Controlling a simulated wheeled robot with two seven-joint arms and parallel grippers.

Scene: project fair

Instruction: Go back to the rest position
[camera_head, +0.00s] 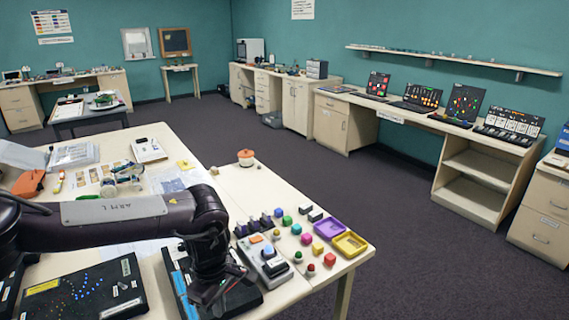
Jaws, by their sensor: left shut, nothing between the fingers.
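My left arm comes in from the left across the near table and bends down at the wrist. My left gripper (214,296) points down over the dark device at the table's near side. It looks shut, and I see nothing held in it. The arm hides part of the table and some things behind it. My right gripper is not in view.
The table (232,180) holds several small coloured blocks, a purple tray (329,229), a yellow tray (350,244), an orange-lidded pot (246,157) and a black board (92,292). Benches line the walls. The dark floor (400,220) to the right is clear.

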